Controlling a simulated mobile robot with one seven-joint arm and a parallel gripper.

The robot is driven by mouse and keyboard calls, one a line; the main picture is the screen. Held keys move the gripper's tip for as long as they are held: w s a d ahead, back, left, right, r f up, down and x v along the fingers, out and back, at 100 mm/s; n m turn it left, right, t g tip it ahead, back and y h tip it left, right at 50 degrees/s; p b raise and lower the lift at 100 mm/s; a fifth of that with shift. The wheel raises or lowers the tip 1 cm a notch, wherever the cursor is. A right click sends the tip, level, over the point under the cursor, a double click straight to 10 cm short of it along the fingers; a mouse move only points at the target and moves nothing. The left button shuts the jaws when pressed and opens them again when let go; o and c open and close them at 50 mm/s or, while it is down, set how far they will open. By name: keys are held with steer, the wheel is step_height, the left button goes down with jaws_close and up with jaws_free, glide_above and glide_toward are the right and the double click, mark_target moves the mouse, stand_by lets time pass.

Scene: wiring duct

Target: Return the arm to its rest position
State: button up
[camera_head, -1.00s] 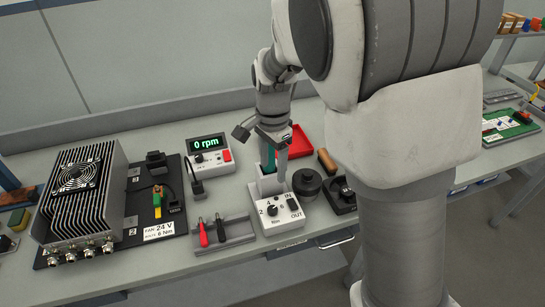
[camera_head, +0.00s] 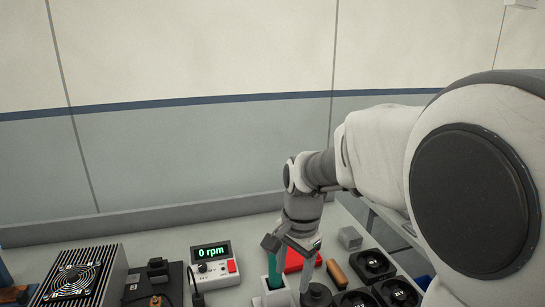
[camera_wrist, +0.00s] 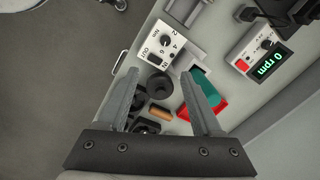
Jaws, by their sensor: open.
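A teal item (camera_wrist: 206,84) and a red tray (camera_wrist: 219,110) lie by the right finger. My arm hides part of the bench's right side in the head view.
A meter reading 0 rpm (camera_head: 214,265), a finned metal unit with a fan (camera_head: 78,278) and several black fans (camera_head: 372,265) stand on the bench. A small grey block (camera_head: 350,238) is near the back. The wall (camera_head: 200,160) rises behind; the space above the bench is open.

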steer(key=s+d+r+n+t, duration=0.2)
steer(key=s+d+r+n, duration=0.2)
steer(key=s, duration=0.4)
steer(key=s+d+r+n+t, duration=0.3)
steer(key=s+d+r+n, duration=0.1)
steer(key=s, duration=0.5)
steer(key=shift+d+n+h, duration=0.4)
steer(key=shift+d+n, duration=0.2)
steer(key=shift+d, duration=0.3)
steer(key=shift+w+a+r, duration=0.1)
steer(key=shift+r, duration=0.05)
